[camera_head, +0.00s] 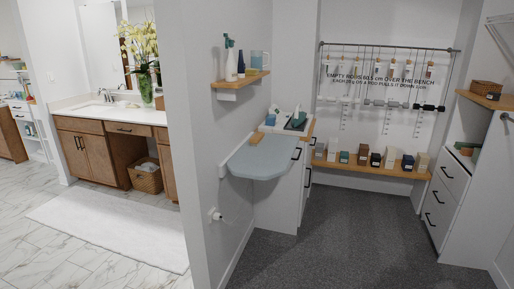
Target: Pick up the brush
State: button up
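No thing can be told as the brush for certain at this size. Small white, dark and blue items (296,119) crowd the wooden counter just behind the board. A wall shelf (228,82) above holds bottles and a light blue mug (256,59). My gripper is not in view.
Dark carpet (345,235) is open in front of the board. A bench (375,170) with several small boxes stands at the back under a rod with hangers. White drawers (448,190) stand at right. A white rug and wooden vanity (85,155) are left of the wall.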

aim_at(256, 139)
jog(key=i, duration=1.1)
jog(key=i+l+u, duration=0.1)
jog(key=i, duration=1.05)
jog(key=i+l, duration=0.1)
jog(key=i, duration=1)
jog(key=j+u, duration=0.05)
